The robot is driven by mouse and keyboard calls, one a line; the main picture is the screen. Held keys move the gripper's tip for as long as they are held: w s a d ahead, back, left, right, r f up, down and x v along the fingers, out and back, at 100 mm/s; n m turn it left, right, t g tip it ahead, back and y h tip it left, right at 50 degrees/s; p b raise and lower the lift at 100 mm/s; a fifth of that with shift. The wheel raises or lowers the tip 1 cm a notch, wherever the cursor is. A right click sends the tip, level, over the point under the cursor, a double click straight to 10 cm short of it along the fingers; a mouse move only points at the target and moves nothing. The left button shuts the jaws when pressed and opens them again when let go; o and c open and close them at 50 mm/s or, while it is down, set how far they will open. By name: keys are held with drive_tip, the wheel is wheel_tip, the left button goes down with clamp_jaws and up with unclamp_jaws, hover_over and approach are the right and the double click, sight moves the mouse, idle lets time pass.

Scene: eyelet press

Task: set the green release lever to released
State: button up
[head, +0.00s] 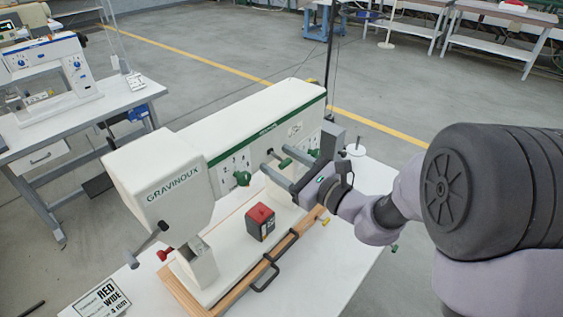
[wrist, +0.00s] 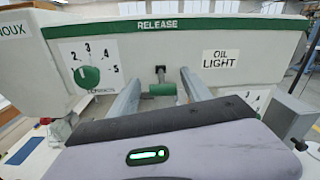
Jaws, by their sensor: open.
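The green release lever (wrist: 163,89) shows in the wrist view below the word RELEASE on the white press (wrist: 230,40). Its short green grip sits just below a dark mount on the press face. In the head view the lever's grip (head: 285,163) is small and partly crowded by my fingers. My gripper (wrist: 160,76) is open, with one grey finger on each side of the lever grip. I cannot tell whether either finger touches it. In the head view my gripper (head: 275,158) reaches in from the right toward the press front.
A green dial (wrist: 87,76) with numbers is left of the lever, and another dial (wrist: 250,97) is to the right. A red-topped dark box (head: 260,222) sits on the press bed below my gripper. A wooden rail (head: 235,280) with a black handle runs along the front.

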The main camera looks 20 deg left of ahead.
drive_tip(key=shift+w+f, duration=0.1)
drive_tip(key=c, duration=1.2)
drive_tip(key=f+b, duration=0.1)
drive_tip(key=b, duration=0.2)
drive_tip(key=shift+y+b, duration=0.4)
drive_tip(key=shift+b, duration=0.15)
drive_tip(key=shift+r+t, duration=0.2)
drive_tip(key=shift+t, duration=0.1)
